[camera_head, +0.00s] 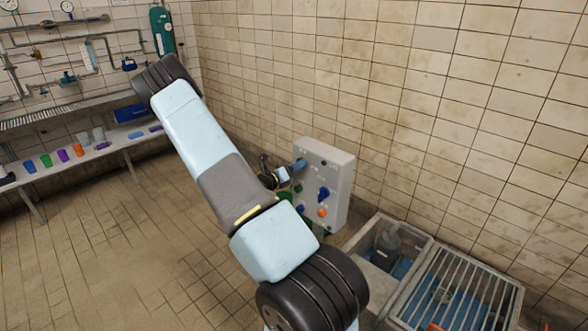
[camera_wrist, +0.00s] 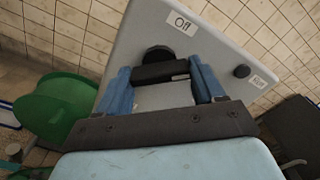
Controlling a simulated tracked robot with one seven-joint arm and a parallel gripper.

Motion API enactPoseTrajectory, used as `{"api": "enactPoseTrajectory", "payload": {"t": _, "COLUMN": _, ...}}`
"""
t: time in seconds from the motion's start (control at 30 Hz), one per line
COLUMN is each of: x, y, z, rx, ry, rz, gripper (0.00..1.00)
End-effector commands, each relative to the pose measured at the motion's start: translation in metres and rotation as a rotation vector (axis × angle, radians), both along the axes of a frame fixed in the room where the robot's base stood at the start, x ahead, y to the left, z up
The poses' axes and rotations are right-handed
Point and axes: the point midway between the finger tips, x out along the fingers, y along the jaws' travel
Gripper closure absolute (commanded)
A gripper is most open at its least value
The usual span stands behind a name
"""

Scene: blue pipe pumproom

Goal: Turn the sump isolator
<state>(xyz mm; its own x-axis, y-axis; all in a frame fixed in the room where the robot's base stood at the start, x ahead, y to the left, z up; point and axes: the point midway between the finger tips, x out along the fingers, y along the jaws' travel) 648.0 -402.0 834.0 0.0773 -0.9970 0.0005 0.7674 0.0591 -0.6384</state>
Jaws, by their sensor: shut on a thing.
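A pale grey control box (camera_head: 338,178) stands against the tiled wall; its panel (camera_wrist: 150,40) also fills the middle of the wrist view. On the panel is a black rotary handle (camera_wrist: 160,72), taken as the sump isolator, with a round black part behind it. A label reading "Off" (camera_wrist: 182,23) is above it. My gripper (camera_head: 299,166) is at the box's upper left. In the wrist view its blue fingers (camera_wrist: 163,86) are on either side of the handle, shut on it. Finger contact is partly hidden, and the handle is hidden in the head view.
The box also carries a blue knob (camera_head: 323,193) and an orange button (camera_head: 322,212). A grated sump (camera_head: 462,290) lies on the floor at right. A green reel (camera_wrist: 60,110) is left of the panel. A bench with cups (camera_head: 62,156) is far left; open floor lies between.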

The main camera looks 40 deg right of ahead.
Motion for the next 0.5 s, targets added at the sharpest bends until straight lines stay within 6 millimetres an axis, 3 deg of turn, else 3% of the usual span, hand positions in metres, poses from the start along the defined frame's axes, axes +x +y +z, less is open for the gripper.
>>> {"api": "enactPoseTrajectory", "payload": {"t": 0.5, "x": 0.0033, "y": 0.0012, "z": -0.0003, "rx": -0.039, "ry": 0.484, "rz": 0.006, "gripper": 0.62}}
